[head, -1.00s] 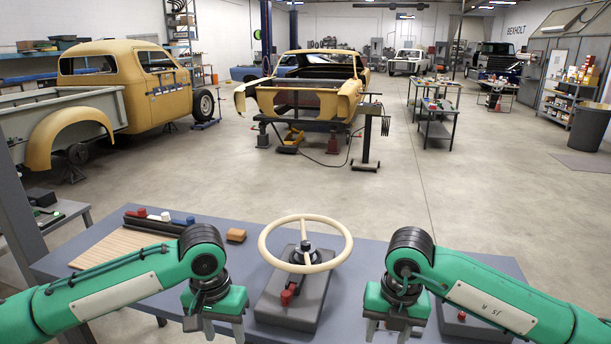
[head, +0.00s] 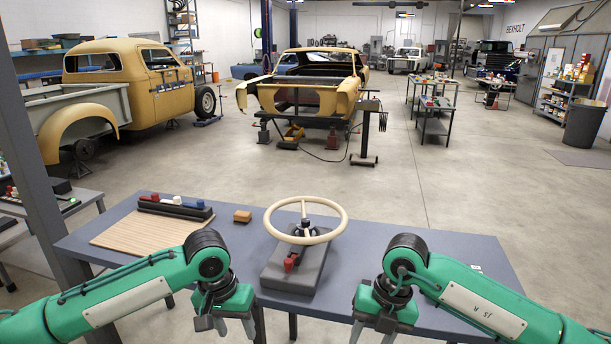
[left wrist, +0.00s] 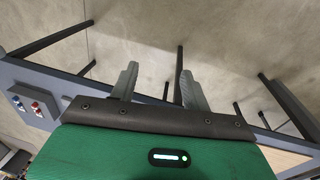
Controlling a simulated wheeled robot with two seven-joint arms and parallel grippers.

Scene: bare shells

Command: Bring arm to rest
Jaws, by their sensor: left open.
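My left gripper (head: 234,326) is low in the head view, in front of the table's near edge. Its two fingers stand apart with nothing between them; the left wrist view shows them (left wrist: 158,86) spread over bare floor and table legs. My right gripper (head: 372,334) is low at the right of the steering wheel, also by the near edge. Its fingers point down and look apart, with nothing seen between them. Both green arms are bent, coming in from the sides.
The blue-grey table (head: 430,237) carries a cream steering wheel (head: 341,226) on a dark stand, a wooden board (head: 130,234), a dark rack with coloured caps (head: 175,207) and an orange-brown block (head: 242,216). A dark post (head: 32,150) stands at left.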

